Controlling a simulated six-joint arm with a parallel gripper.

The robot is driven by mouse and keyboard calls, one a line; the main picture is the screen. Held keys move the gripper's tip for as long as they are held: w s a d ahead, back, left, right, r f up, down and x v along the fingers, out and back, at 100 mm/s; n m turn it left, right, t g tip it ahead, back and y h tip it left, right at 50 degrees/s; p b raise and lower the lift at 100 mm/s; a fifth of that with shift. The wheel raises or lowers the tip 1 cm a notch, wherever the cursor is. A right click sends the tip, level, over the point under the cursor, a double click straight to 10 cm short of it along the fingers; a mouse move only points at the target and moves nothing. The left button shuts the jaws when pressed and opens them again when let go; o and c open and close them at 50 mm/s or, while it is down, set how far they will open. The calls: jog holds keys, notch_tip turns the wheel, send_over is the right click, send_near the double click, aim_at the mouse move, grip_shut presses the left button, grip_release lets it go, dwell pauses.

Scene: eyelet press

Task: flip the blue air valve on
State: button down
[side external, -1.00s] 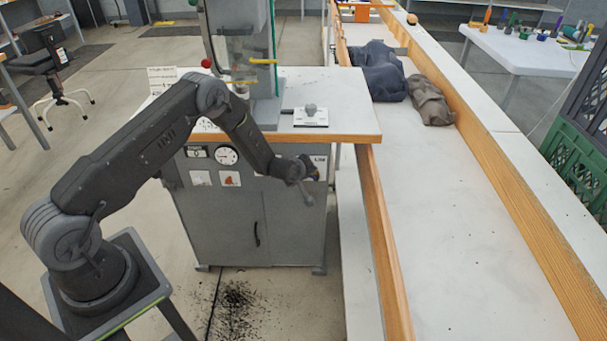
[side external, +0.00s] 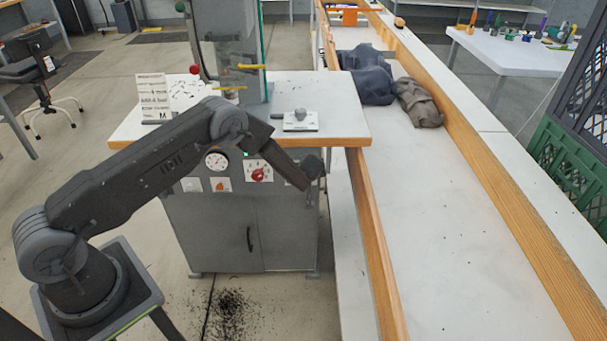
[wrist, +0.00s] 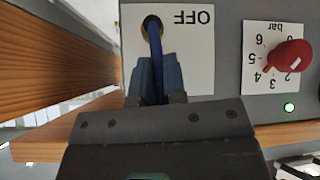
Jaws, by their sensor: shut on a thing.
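The blue air valve lever (wrist: 155,55) shows in the wrist view, coming out of a brass fitting (wrist: 151,25) on a white plate. The plate's OFF label (wrist: 192,19) appears upside down. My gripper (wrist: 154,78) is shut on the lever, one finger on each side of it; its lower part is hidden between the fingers. In the side view my wrist is at the right end of the machine's front panel and hides the valve; the fingers cannot be made out there.
Beside the valve are a red knob (wrist: 292,55) on a bar dial and a lit green lamp (wrist: 289,107). A round gauge (side external: 217,161) is on the same panel. The worktop edge (side external: 340,141) overhangs just above my wrist. A conveyor with wooden rails (side external: 372,230) runs close by on the right.

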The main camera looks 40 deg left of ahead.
jog(key=shift+w+d+g+y, duration=0.15)
jog(key=shift+w+g+y, duration=0.15)
jog(key=shift+y, duration=0.1)
dwell(0.4)
jog(key=c, duration=1.2)
grip_release()
jog(key=shift+s, duration=0.1)
jog(key=v, duration=1.4)
